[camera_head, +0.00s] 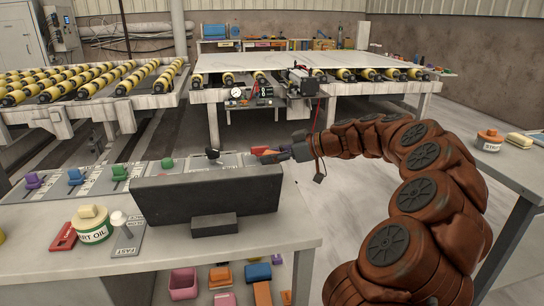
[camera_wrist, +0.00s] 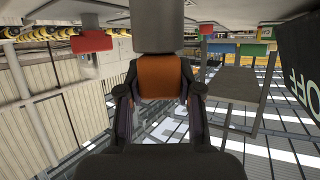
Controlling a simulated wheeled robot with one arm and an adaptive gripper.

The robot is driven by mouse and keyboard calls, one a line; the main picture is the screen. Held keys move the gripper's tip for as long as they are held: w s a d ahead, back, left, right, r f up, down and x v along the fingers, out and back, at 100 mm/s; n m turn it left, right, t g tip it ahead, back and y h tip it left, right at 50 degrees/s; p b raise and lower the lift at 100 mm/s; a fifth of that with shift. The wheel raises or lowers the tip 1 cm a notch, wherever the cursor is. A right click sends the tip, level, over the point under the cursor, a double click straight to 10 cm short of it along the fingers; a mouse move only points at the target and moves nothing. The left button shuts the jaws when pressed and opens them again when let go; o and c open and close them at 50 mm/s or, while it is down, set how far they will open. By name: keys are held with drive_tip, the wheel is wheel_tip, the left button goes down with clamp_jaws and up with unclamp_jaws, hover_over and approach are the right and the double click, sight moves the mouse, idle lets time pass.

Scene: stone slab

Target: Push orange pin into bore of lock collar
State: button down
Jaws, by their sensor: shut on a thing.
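My gripper (camera_head: 300,150) is at the right end of the row of coloured knobs on the bench, behind the dark box. In the wrist view my gripper (camera_wrist: 160,95) has its two fingers closed on the sides of the orange pin (camera_wrist: 162,78). A grey block-like part (camera_wrist: 158,25) adjoins the pin's far end; I cannot tell whether it is the lock collar or part of the pin. In the head view a small red-orange piece (camera_head: 262,150) shows at the gripper's tip. No bore is visible, and the pin's tip is hidden.
A dark box (camera_head: 205,195) stands on the bench in front of the panel. A green knob (camera_head: 120,172) and a blue knob (camera_head: 75,176) are to the left. Bins (camera_head: 183,283) are below.

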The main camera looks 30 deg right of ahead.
drive_tip(key=c, duration=0.7)
unclamp_jaws()
drive_tip(key=v, duration=1.2)
